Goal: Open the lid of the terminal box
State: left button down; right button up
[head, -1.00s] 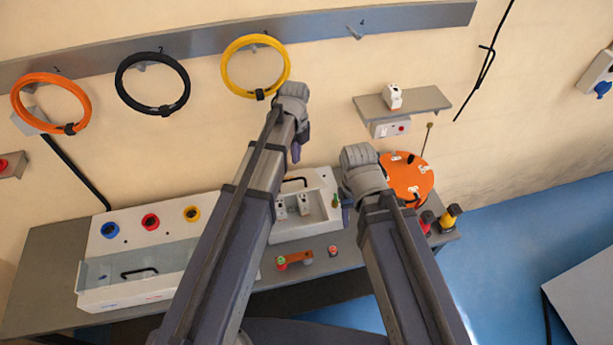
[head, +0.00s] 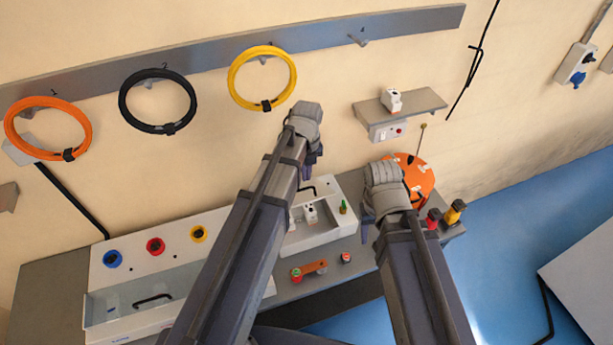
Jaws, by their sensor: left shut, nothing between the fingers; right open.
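A long white box (head: 105,262) stands on the bench at the left. It has blue, red and yellow round sockets on top, and a clear front panel with a black handle (head: 153,299) that looks shut. A smaller white box (head: 330,222) stands mid-bench with white blocks inside and a black handle at its back. I cannot tell for sure which is the terminal box. My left gripper (head: 312,166) is above the smaller box, shut and empty. My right gripper (head: 367,216) is at that box's right side, open, its fingers partly hidden by my wrist.
Red and yellow-black knobs (head: 444,215) stand at the bench's right end. An orange bar piece (head: 313,268) lies in front of the smaller box. Orange, black and yellow rings (head: 262,78) hang from the wall rail.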

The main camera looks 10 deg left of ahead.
aim_at(306, 199)
pick_arm(q)
notch_tip(306, 199, down, 9)
jog(key=b, duration=0.8)
jog(key=shift+r, duration=0.2)
pick_arm(e)
notch_tip(306, 199, down, 9)
jog(key=shift+r, duration=0.2)
pick_arm(q)
jog(key=shift+w, duration=0.1)
